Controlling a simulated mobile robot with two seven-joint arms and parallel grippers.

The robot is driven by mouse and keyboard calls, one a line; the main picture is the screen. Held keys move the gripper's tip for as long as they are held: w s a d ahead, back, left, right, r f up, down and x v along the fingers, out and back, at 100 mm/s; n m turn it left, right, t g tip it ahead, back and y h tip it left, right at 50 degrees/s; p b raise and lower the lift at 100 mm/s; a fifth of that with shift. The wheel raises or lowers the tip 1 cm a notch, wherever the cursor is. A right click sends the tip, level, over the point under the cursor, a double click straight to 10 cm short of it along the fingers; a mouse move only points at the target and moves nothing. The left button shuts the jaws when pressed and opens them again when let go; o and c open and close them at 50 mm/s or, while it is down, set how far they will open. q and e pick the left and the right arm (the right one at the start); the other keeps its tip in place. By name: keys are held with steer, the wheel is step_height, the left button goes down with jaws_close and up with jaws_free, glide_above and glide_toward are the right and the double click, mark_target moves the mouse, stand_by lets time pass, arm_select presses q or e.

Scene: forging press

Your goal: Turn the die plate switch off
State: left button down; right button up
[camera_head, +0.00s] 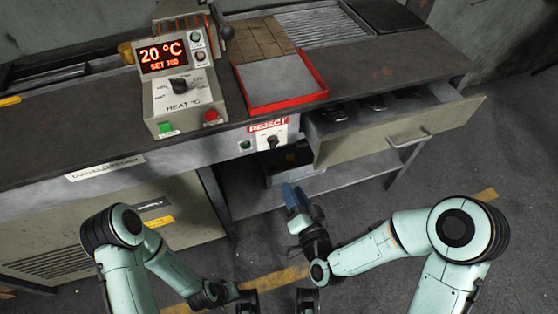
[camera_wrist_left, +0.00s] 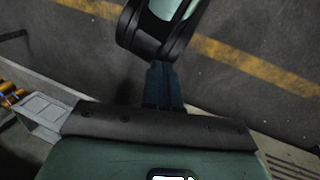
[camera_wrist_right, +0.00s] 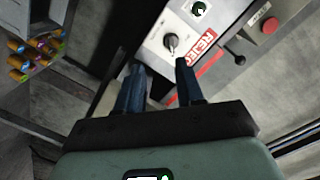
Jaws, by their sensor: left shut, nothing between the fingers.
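A white switch plate with a black rotary knob (camera_head: 272,141) and a green lamp (camera_head: 245,145) is on the bench's front face, below the REJECT sign. I take it as the die plate switch; no such label is readable. The knob also shows in the right wrist view (camera_wrist_right: 171,42). My right gripper (camera_head: 291,194) is below and in front of the plate. In the right wrist view its two blue fingers (camera_wrist_right: 160,66) are apart and empty, short of the knob. My left gripper's blue fingers (camera_wrist_left: 160,70) are together over the floor, far from the switch.
A heat control box (camera_head: 180,90) showing 20 °C, with a dial and green and red buttons, stands on the bench. A red-rimmed tray (camera_head: 323,90) lies beside it. An open drawer (camera_head: 400,134) juts out right of the switch. The floor in front is clear.

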mark_target(275, 147)
steer(key=shift+t, duration=0.5)
steer(key=x, duration=0.4)
steer(key=r+x, duration=0.1)
steer(key=x, duration=0.8)
steer(key=shift+w+a+r+b, duration=0.15)
steer(key=shift+w+r+b, duration=0.1)
steer(key=shift+w+b, duration=0.1)
steer(key=shift+s, duration=0.1)
jaws_close()
